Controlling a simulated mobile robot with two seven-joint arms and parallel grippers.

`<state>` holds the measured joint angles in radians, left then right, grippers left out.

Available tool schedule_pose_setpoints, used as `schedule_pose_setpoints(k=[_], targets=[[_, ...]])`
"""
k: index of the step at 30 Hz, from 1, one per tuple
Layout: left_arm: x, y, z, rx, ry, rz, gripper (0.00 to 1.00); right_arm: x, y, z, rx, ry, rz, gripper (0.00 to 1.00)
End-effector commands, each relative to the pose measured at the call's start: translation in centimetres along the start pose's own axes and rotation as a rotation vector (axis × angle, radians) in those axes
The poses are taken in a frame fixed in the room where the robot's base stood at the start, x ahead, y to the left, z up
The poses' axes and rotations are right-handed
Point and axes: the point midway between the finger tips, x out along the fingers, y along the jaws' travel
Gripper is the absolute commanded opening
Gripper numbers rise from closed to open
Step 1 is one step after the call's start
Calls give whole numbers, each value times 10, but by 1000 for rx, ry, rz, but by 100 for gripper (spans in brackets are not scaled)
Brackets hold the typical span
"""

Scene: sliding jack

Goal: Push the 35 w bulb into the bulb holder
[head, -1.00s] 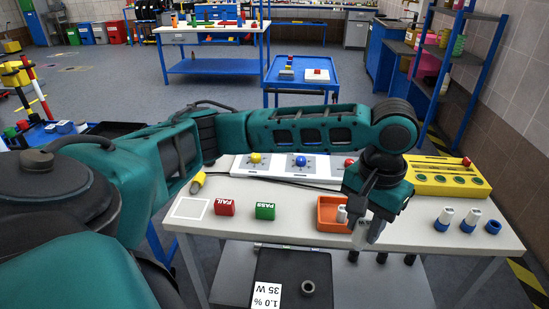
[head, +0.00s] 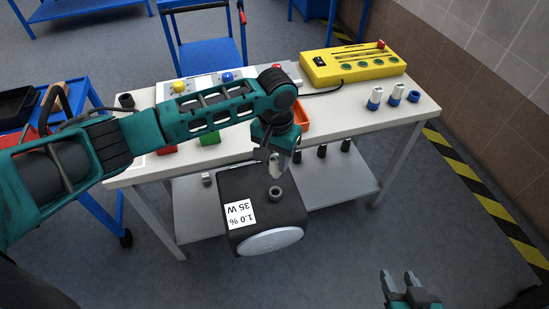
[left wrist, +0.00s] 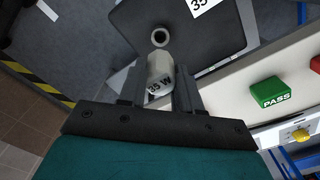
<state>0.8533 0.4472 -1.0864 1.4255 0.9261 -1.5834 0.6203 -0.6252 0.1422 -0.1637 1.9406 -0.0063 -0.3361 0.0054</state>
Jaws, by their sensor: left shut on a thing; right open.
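My left gripper (head: 279,163) is shut on the 35 W bulb (left wrist: 159,72), a pale piece with "35 W" printed on it. The bulb holder (head: 276,193), a grey ring on top of the unit, lies just below the gripper in the head view. In the left wrist view the holder (left wrist: 160,38) shows just beyond the bulb's end; the bulb appears apart from it. My right gripper (head: 408,291) is open and empty, low at the right.
The green PASS block (left wrist: 269,92) is behind my left arm.

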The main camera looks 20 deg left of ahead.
Motion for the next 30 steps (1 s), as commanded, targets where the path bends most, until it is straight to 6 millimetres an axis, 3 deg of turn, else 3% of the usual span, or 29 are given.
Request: schedule_pose_setpoints(k=[9,16,18,30], targets=[[-2,0,0,-2,0,0,0,-1,1,-2,0,0,1,43],[-5,0,1,-3,-2,0,0,-11,1,-16,0,0,2,43],[10,0,1,-3,-2,1,0,-5,1,-9,0,6,2,43],[47,0,1,-3,-1,0,0,4,1,6,0,-1,2,43]])
